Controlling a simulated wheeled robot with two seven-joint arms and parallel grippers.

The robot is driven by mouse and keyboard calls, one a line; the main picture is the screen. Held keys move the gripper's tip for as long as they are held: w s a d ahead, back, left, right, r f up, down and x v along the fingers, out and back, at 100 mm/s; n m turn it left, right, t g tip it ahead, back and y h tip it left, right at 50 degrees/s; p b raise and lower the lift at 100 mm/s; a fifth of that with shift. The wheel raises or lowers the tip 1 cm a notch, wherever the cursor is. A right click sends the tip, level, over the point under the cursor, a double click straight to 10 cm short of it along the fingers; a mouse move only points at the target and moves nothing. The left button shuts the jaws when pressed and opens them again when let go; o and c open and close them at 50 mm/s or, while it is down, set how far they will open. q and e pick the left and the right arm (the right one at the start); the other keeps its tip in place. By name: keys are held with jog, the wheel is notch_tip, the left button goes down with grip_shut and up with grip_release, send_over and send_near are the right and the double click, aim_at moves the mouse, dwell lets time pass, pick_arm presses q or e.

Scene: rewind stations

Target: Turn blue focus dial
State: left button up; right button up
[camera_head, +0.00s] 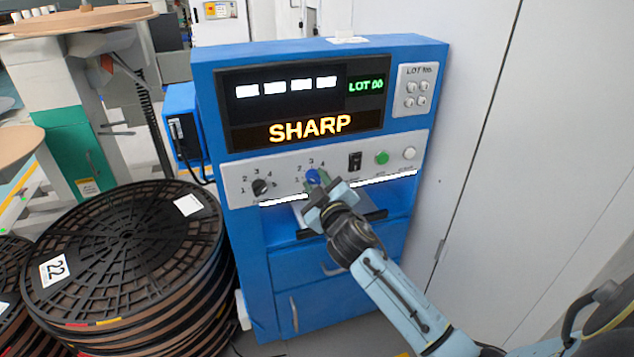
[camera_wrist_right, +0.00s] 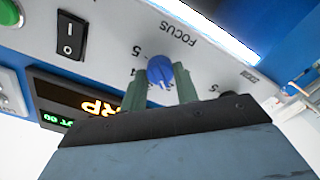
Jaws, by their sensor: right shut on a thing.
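The blue focus dial (camera_head: 313,176) is on the light control panel (camera_head: 336,163) of the blue machine, with numbers around it. In the right wrist view the dial (camera_wrist_right: 160,71) shows between the fingers of my right gripper (camera_wrist_right: 161,88), below the word FOCUS as the picture stands. My right gripper (camera_head: 315,186) reaches up from the lower right in the head view and is shut on the dial. The screen (camera_head: 305,105) above reads SHARP in orange and LOT 00 in green. My left gripper is not in view.
A black dial (camera_head: 261,187) sits left of the blue one. A black rocker switch (camera_head: 355,161), green button (camera_head: 382,158) and white button (camera_head: 409,153) are to the right. Stacked black reels (camera_head: 125,250) stand at left, and a pale wall (camera_head: 540,150) at right.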

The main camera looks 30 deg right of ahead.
jog(key=o, duration=1)
jog(key=shift+s+a, duration=0.15)
jog(key=shift+s, duration=0.3)
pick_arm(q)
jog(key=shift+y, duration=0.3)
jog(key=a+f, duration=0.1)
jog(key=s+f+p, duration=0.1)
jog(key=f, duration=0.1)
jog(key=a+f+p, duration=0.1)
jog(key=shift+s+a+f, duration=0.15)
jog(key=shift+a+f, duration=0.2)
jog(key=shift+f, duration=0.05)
pick_arm(e)
jog(key=v, duration=1.2)
jog(key=shift+s, duration=0.3)
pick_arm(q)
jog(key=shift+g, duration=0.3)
